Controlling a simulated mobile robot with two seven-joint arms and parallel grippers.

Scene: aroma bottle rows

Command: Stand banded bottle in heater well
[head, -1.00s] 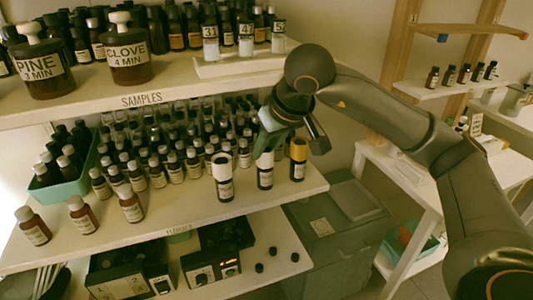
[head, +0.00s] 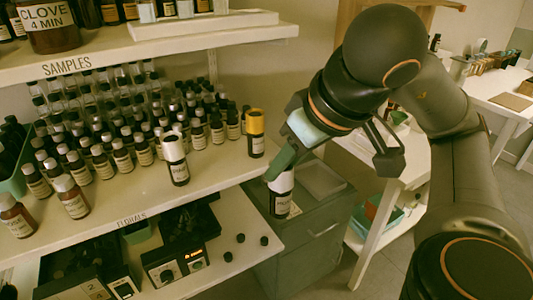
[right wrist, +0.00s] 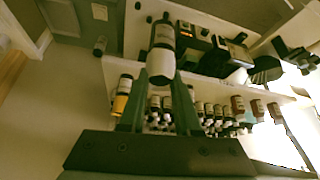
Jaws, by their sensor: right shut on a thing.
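My right gripper (head: 282,172) is shut on a dark bottle (head: 281,198) with a white top and a pale label. It holds the bottle nearly upright, off the shelf, just past the right end of the FLORALS shelf. In the right wrist view the same bottle (right wrist: 162,38) is between the fingers (right wrist: 162,85). I cannot make out a band on it. A black heater (head: 180,262) with a lit orange display stands on the low shelf, below and left of the bottle. Its wells are not clear. My left gripper is not in view.
A yellow-capped bottle (head: 256,135) and a white-capped bottle (head: 175,160) stand near the FLORALS shelf edge (head: 200,195), with several smaller bottles behind. Another black unit (head: 90,275) is at lower left. Small black caps (head: 240,238) lie on the low shelf. A grey bin (head: 315,225) stands right.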

